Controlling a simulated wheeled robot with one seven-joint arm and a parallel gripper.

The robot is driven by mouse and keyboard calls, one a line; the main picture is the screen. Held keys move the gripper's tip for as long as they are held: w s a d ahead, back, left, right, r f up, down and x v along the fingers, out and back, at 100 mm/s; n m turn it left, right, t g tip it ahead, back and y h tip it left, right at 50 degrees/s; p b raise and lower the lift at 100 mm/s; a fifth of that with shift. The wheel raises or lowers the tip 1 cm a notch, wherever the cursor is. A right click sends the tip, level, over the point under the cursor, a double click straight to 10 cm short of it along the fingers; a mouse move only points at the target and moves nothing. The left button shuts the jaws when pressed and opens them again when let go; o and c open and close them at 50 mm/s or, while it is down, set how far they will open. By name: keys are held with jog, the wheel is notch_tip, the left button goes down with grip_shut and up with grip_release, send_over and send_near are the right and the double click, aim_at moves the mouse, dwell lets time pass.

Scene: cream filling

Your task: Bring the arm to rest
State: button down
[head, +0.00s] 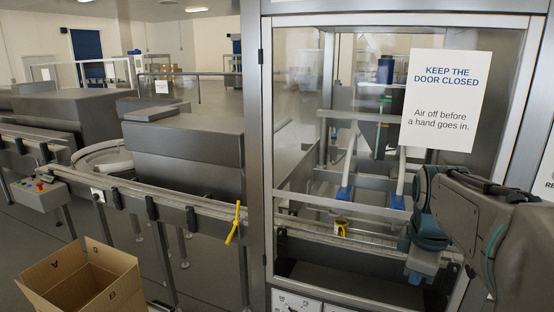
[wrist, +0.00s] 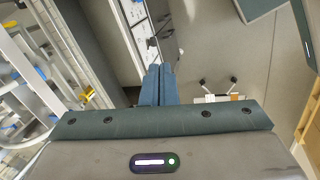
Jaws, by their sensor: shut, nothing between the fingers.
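My arm (head: 470,215) reaches in from the right side of the head view, bent, with its wrist hanging down in front of the glass cabinet door. My gripper (head: 416,277) points downward at the end of it, small and partly dark against the door's lower frame. In the wrist view the two blue fingers of my gripper (wrist: 157,72) are together, with nothing between them. Floor and the side of the machine lie beyond the fingertips.
The glass door (head: 330,110) carries a sign (head: 446,100) asking to keep it closed. An open cardboard box (head: 85,285) stands at lower left. A conveyor rail (head: 160,198) with a yellow clip (head: 234,224) runs left of the cabinet. A control box (head: 41,194) is farther left.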

jog(key=s+a+f+m, duration=0.3)
jog(key=s+a+m, duration=0.2)
jog(key=a, duration=0.1)
jog(key=s+a+f+m+t+y, duration=0.1)
jog(key=s+a+f+m, duration=0.3)
jog(key=s+a+m, duration=0.1)
jog(key=shift+s+a+f+m+y, duration=0.15)
jog(key=shift+s+a+m+y, duration=0.2)
jog(key=shift+a+m, duration=0.3)
